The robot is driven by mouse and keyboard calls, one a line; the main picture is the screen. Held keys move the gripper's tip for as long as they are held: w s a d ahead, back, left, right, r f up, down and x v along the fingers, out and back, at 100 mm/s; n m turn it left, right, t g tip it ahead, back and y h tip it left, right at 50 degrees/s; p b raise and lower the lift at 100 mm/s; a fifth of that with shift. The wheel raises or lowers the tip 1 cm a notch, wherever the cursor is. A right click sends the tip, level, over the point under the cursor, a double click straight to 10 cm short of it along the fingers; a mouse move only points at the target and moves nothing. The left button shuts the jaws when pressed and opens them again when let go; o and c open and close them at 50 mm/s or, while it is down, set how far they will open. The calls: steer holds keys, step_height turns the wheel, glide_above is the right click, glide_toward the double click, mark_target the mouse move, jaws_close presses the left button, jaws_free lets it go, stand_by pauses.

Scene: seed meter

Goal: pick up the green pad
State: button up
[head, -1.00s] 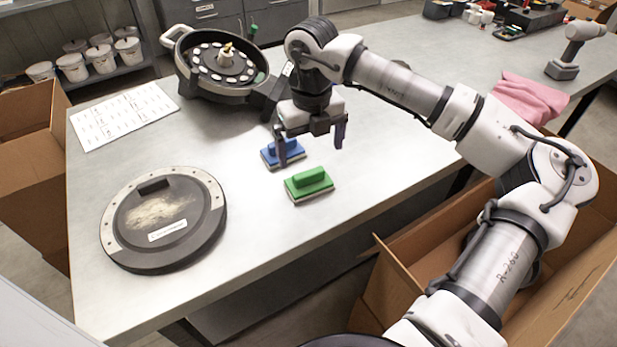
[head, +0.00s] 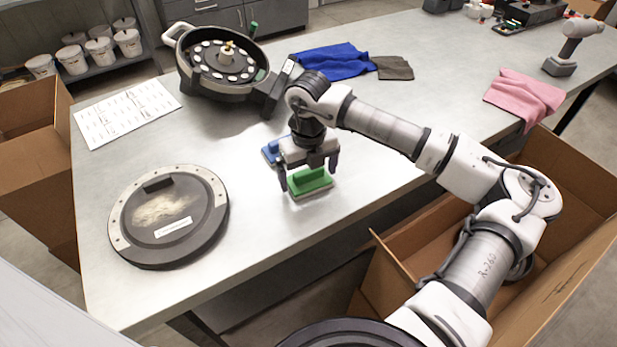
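The green pad (head: 310,181) is a small block with a raised handle and a pale underside, lying on the metal table. My gripper (head: 309,174) is open, pointing down over it, with one finger at the left of the pad and one toward its right. Whether the fingers touch the pad cannot be told. The blue pad (head: 271,150) lies just behind and to the left, partly hidden by my gripper.
A round black lid (head: 205,215) lies at the left front. The seed meter housing (head: 215,88) and a printed sheet (head: 125,112) are behind. Blue cloth (head: 335,62) and pink cloth (head: 524,95) lie farther back. An open cardboard box (head: 395,262) is beside the table's right edge.

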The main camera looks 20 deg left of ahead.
mark_target(308, 171)
steer(key=c, duration=0.7)
step_height(308, 171, up, 20)
steer(key=b, duration=0.4)
steer(key=o, duration=0.3)
steer(key=shift+c, duration=0.8)
steer(key=shift+s, duration=0.1)
